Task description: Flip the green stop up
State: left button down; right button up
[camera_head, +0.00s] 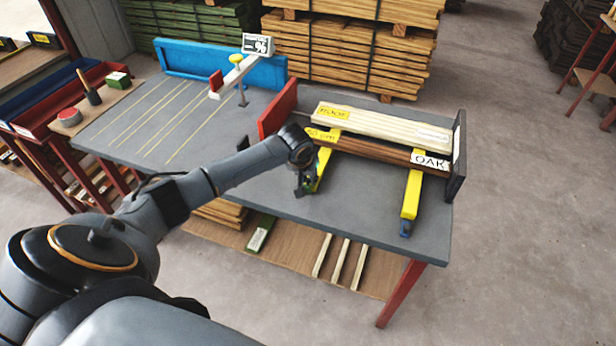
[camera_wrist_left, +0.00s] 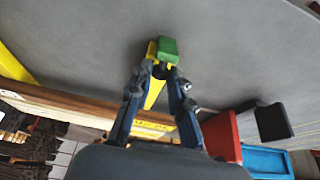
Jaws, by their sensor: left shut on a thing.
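The green stop (camera_wrist_left: 167,47) is a small block at the near end of the left yellow bar (camera_head: 323,169). In the left wrist view it shows just beyond my fingertips; in the head view only a sliver shows behind my gripper. My left gripper (camera_wrist_left: 163,70) is shut on the green stop, its two fingertips close together at the stop's base. In the head view the left gripper (camera_head: 306,184) is low over the grey table, at the end of that bar. I cannot tell how far the stop is tilted. My right gripper is in neither view.
A pale board (camera_head: 384,127) and a dark oak board (camera_head: 375,148) lie across the yellow bars, between a red plate (camera_head: 278,108) and a dark end plate (camera_head: 456,155). The right yellow bar (camera_head: 411,195) ends in a dark blue stop (camera_head: 405,229). The table front (camera_head: 350,220) is bare between the bars.

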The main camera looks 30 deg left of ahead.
pick_arm(q)
jog(key=shift+w+a+r+g+p, duration=0.1)
jog(key=shift+w+g+p, duration=0.2)
jog(key=shift+w+g, duration=0.1)
jog(key=shift+w+f+g, duration=0.2)
jog(key=shift+w+g, duration=0.15)
jog(key=shift+g, duration=0.15)
jog(key=shift+w+a+f+g+h+b, duration=0.2)
jog(key=shift+w+f+g+h+b, duration=0.15)
jog(key=shift+g+b, duration=0.55)
jog(key=shift+w+r+b, duration=0.15)
jog(key=shift+b, duration=0.5)
jog(key=c, duration=1.2)
grip_release()
jog(key=shift+r, duration=0.1)
notch_tip(320, 180, up, 12)
jog(key=shift+f, duration=0.1)
